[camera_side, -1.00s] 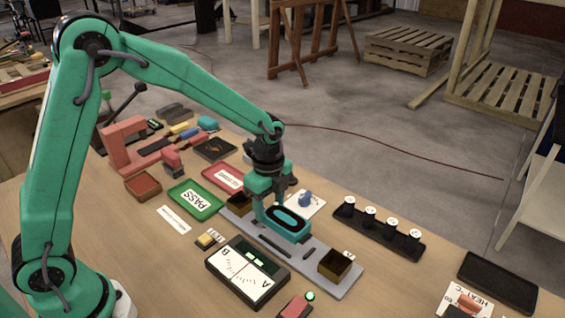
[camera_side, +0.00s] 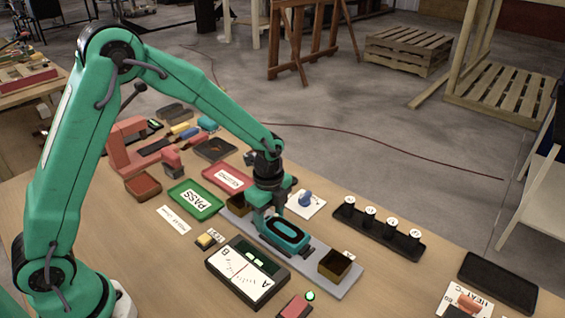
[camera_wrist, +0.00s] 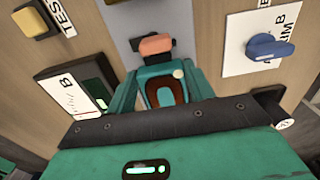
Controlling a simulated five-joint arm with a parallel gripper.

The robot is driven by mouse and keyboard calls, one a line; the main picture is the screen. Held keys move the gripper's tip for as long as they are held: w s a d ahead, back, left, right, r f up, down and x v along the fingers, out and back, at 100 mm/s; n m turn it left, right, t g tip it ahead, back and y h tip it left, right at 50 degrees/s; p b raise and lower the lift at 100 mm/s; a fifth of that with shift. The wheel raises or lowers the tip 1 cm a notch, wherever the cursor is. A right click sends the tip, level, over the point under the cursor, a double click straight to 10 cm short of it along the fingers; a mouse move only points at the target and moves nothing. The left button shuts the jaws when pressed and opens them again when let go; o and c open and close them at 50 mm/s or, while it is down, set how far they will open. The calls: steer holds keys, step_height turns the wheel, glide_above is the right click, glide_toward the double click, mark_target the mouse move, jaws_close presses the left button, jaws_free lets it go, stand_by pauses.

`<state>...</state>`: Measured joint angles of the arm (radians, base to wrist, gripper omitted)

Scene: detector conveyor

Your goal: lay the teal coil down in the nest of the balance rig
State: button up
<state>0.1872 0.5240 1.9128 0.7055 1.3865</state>
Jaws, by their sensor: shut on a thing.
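The teal coil (camera_side: 298,246) is a rounded teal block with a dark oval band on top. My gripper (camera_side: 281,226) is shut on it from above. The coil is over the middle of the grey plate of the balance rig (camera_side: 341,288), low and level. I cannot tell whether it touches the plate. The nest is hidden beneath the coil and gripper. In the wrist view the coil (camera_wrist: 152,79) sits between my gripper's two fingers (camera_wrist: 165,92), with a brown oval in its middle and a pale dot on its edge.
Brown boxes stand at the rig's right end (camera_side: 334,266) and left end (camera_side: 238,205). The A/B meter (camera_side: 246,270) is in front. A blue knob on a white card (camera_side: 305,200) is close behind. A black rack of several white-topped pegs (camera_side: 376,228) is to the right.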

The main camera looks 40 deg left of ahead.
steer(key=shift+f, duration=0.1)
steer(key=o, duration=1.1)
steer(key=shift+o, duration=0.2)
step_height(320, 180, up, 12)
stand_by(0.4)
